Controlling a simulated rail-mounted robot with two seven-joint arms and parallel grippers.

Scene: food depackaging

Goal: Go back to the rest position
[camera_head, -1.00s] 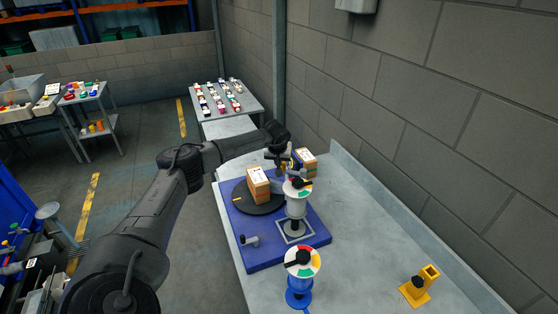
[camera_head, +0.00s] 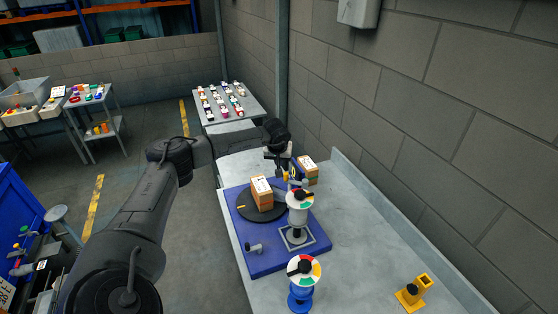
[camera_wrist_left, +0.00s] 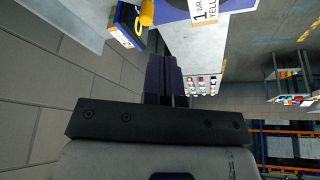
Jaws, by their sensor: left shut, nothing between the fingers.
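My left arm reaches in from the left in the head view. Its gripper (camera_head: 283,174) is above the far edge of the blue board, beside the boxes and apart from them as far as I can see. In the left wrist view its fingers (camera_wrist_left: 164,75) are together with nothing between them. My right gripper is in neither current view.
A brown box (camera_head: 262,193) stands on the dark turntable (camera_head: 246,212) of the blue board (camera_head: 262,268). Another labelled box (camera_head: 308,168) is behind. Dial posts (camera_head: 297,200) (camera_head: 303,270) and a yellow holder (camera_head: 413,292) stand nearby. A wall (camera_head: 450,120) bounds the right.

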